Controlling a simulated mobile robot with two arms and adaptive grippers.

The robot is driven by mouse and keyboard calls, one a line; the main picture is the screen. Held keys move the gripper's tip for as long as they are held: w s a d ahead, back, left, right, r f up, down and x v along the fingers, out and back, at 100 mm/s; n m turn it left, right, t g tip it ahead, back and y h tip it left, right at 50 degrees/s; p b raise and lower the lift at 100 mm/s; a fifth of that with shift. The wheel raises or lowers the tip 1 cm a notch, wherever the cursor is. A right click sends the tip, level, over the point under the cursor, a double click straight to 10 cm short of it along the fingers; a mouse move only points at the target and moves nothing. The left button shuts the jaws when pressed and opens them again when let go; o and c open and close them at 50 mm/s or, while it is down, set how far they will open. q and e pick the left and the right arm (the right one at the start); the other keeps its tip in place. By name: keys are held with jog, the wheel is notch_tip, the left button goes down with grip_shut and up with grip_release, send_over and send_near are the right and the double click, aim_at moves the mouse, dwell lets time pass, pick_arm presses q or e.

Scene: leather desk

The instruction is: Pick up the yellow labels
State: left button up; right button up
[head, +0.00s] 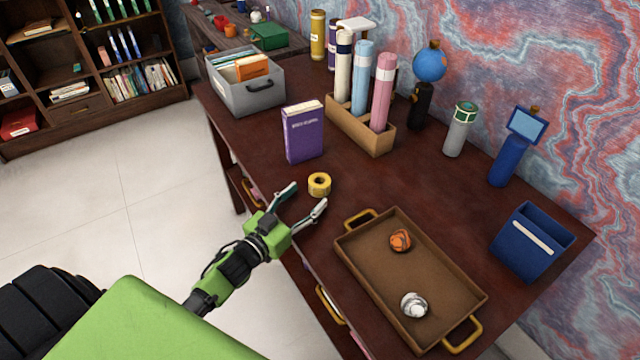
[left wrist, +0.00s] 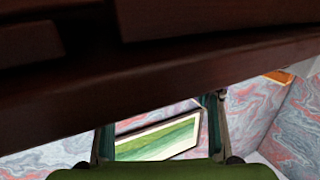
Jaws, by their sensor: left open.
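The yellow labels (head: 319,185) appear as a small yellow roll near the front edge of the dark red desk, just right of the purple box. My left gripper (head: 302,200) is open and empty at the desk's front edge, with its fingers spread toward the roll. It looks close to the roll but apart from it. Its fingers also show in the left wrist view (left wrist: 162,115), below a dark wooden edge; the roll is not visible there. My right gripper is not in view.
A brown tray (head: 365,265) with yellow handles holds an orange ball and a silver object. The purple box (head: 303,133) stands behind the roll.

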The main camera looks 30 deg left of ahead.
aim_at(314, 189)
pick_arm(q)
jog(key=shift+w+r, duration=0.15)
jog(key=shift+w, duration=0.3)
jog(key=shift+w+d+p, duration=0.2)
jog(key=shift+w+p, duration=0.05)
jog(key=shift+w, duration=0.9)
jog(key=shift+w+d+p, duration=0.15)
jog(key=shift+w+p, duration=0.05)
jog(key=shift+w, duration=0.9)
jog(key=c, duration=1.2)
